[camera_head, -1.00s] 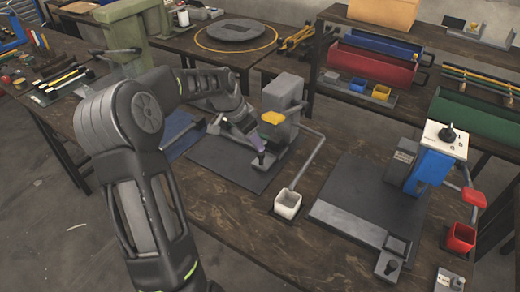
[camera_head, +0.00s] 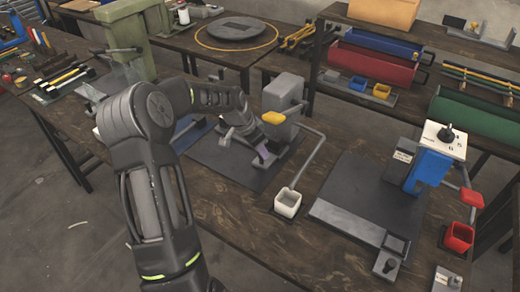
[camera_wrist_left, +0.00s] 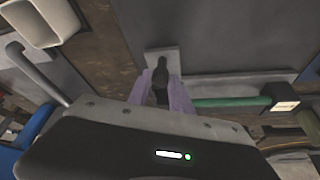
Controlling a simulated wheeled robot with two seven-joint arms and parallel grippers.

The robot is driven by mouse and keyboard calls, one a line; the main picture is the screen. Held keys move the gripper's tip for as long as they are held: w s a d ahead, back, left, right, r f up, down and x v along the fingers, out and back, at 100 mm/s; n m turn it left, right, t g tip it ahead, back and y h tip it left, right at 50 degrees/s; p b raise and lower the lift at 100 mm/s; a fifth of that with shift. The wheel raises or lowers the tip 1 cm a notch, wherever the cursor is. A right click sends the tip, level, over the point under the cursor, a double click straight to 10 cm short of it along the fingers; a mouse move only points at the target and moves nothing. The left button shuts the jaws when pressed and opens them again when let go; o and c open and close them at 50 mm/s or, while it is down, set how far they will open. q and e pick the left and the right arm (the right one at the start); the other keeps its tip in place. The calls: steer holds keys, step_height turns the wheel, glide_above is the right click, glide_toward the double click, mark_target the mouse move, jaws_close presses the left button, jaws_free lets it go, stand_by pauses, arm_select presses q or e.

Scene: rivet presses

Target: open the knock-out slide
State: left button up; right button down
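The grey press (camera_head: 284,92) with a yellow pad (camera_head: 272,118) stands on a dark mat (camera_head: 222,167) at the middle of the bench. My left gripper (camera_head: 264,153) is low in front of it. In the left wrist view, the purple fingers of my left gripper (camera_wrist_left: 160,92) stand on both sides of a dark knob (camera_wrist_left: 160,72) on a small grey plate (camera_wrist_left: 163,54). Whether they touch the knob is unclear. Which part is the knock-out slide is hard to tell; the knob and plate resemble a slide. My right gripper is out of view.
A white cup (camera_head: 288,203) sits right of the mat, under a bent grey tube (camera_head: 308,160). A second, blue press (camera_head: 430,165) with a red cup (camera_head: 458,238) stands further right. Bare wood (camera_head: 240,215) lies in front of the mat.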

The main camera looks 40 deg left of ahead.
arm_select(q)
jaws_close()
stand_by(1.0)
